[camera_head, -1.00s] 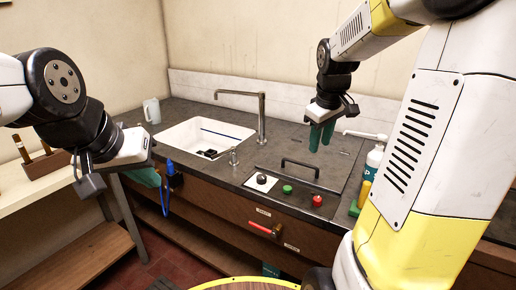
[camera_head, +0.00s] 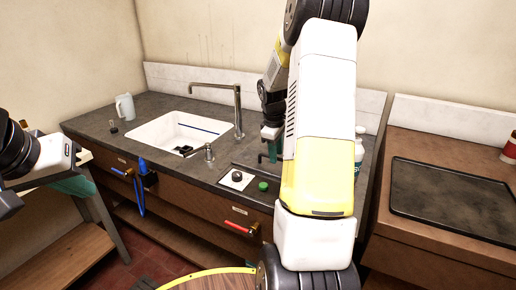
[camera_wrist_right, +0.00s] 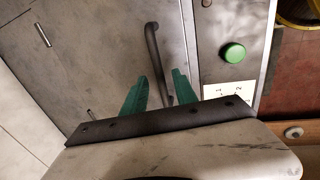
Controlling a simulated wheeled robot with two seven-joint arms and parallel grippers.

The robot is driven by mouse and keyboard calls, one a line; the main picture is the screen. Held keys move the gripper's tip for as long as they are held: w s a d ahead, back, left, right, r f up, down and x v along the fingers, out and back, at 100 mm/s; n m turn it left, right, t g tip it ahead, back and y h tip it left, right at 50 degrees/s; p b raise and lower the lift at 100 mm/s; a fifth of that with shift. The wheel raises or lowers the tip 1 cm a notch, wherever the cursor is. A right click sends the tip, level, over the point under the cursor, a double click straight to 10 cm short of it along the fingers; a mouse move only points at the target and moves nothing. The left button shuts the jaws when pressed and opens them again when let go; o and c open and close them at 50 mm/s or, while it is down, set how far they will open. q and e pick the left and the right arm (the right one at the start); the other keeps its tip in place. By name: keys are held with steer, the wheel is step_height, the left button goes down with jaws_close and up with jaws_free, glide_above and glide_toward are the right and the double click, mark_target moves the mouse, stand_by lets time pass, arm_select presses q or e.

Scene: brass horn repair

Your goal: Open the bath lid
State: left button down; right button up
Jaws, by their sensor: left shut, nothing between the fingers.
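The bath lid is a grey panel set in the counter, seen from above in the right wrist view (camera_wrist_right: 95,50). Its dark bar handle (camera_wrist_right: 153,50) runs between my right gripper's teal fingers (camera_wrist_right: 158,92), which are apart and not visibly closed on it. In the head view my right gripper (camera_head: 271,134) points down over the counter. My right arm hides most of the lid there. My left gripper (camera_head: 75,184) is shut and empty at the left edge, away from the lid.
A green button (camera_head: 263,186) and a black knob (camera_head: 237,176) sit in front of the lid. A sink (camera_head: 180,133) with a tall tap (camera_head: 238,105) lies left. A white bottle (camera_head: 359,148) stands right, partly behind my arm. A bench with a dark tray (camera_head: 450,195) is further right.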

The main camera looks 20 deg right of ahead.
steer(key=shift+f, duration=0.25)
steer(key=shift+c, duration=0.2)
jaws_close()
stand_by(1.1)
